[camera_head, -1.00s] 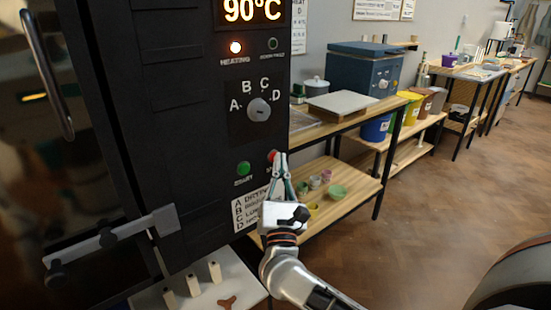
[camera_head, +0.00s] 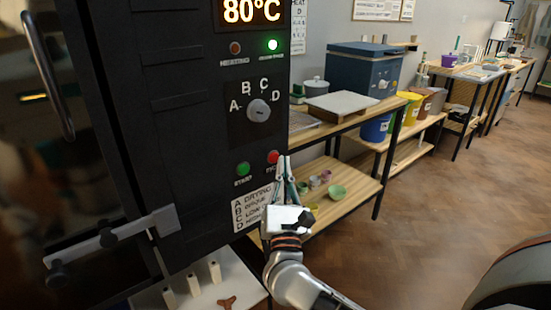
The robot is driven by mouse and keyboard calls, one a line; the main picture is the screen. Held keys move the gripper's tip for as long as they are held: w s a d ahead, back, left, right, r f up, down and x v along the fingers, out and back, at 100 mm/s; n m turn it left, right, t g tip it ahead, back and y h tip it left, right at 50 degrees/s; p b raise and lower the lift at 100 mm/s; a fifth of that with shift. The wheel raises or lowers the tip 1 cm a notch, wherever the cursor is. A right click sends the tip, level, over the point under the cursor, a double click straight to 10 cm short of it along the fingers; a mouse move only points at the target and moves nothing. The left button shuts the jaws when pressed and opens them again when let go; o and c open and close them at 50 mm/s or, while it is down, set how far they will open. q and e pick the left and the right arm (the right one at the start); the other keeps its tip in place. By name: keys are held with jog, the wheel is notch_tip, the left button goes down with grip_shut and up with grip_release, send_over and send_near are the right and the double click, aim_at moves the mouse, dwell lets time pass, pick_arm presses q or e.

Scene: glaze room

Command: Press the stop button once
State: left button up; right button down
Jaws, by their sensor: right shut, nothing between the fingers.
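The red stop button (camera_head: 273,157) is on the dark kiln's front panel, right of the green start button (camera_head: 243,169). My right gripper (camera_head: 284,158) is shut and empty, its fingertips pointing up just right of the red button. A gap between fingertips and button is hard to judge, but the button's face shows. The label under the button is partly hidden by the fingers. The display (camera_head: 252,11) reads 80°C. The green lamp (camera_head: 272,45) is lit and the heating lamp (camera_head: 235,48) is dark. My left gripper is not in view.
A selector knob (camera_head: 259,110) marked A to D sits above the buttons. The kiln door handle (camera_head: 50,75) and latch (camera_head: 110,238) are at left. A wooden shelf (camera_head: 345,192) with small bowls stands right of the gripper. The floor (camera_head: 440,215) at right is clear.

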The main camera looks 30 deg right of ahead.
jog(key=shift+s+d, duration=0.2)
jog(key=shift+s, duration=2.3)
